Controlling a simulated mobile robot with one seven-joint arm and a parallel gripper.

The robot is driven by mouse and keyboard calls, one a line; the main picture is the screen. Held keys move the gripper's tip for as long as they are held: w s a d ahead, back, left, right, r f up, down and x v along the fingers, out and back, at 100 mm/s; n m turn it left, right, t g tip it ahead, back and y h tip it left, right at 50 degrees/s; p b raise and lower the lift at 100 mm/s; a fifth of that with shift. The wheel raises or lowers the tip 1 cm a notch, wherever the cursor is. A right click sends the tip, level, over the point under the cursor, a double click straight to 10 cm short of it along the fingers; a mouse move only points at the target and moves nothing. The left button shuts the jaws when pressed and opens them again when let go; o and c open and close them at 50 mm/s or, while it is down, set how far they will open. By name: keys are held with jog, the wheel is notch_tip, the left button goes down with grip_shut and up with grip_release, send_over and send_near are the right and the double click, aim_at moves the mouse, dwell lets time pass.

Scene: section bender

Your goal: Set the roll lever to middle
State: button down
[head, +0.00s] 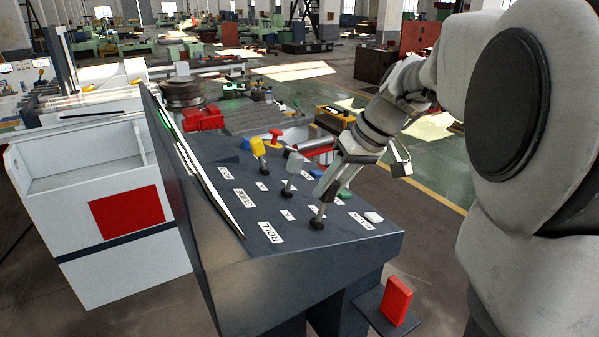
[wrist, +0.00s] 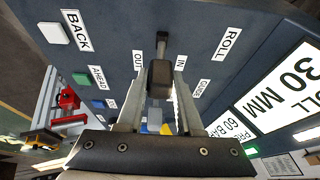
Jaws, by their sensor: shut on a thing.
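The roll lever (head: 318,222) stands on the dark sloped console, in the row of the ROLL label (head: 270,232). In the head view its stem and base show, and its knob is hidden by my gripper (head: 328,188). In the wrist view the lever's dark, blocky knob (wrist: 160,80) sits between the two fingers of my gripper (wrist: 159,95), which is shut on it. The OUT label (wrist: 138,61) is left of the stem and the IN label (wrist: 180,63) right of it. I cannot tell the lever's exact tilt.
A grey lever (head: 294,162) and a yellow lever (head: 258,147) stand further back on the console. A white button (head: 373,217) and a green button (head: 345,193) lie right of my gripper. A red pedal (head: 396,300) sits low at the right. A sloped display panel borders the console's left.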

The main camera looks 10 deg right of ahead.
jog(key=c, duration=0.6)
grip_release()
jog(key=shift+o, duration=0.2)
jog(key=v, duration=1.7)
jog(key=shift+s+p, duration=0.15)
jog(key=shift+p, duration=0.3)
jog(key=shift+r, duration=0.15)
jog(key=s+a+f+m+t+h, duration=0.1)
jog(key=s+a+f+h, duration=0.1)
jog(key=s+a+f, duration=0.3)
jog(key=s+a+f+m+t+h, duration=0.1)
jog(key=s+a+f+m+h, duration=0.1)
jog(key=s+a+f, duration=0.4)
jog(key=s+f, duration=0.4)
jog(key=f, duration=0.1)
jog(key=shift+s+f+h, duration=0.3)
jog(key=shift+f, duration=0.1)
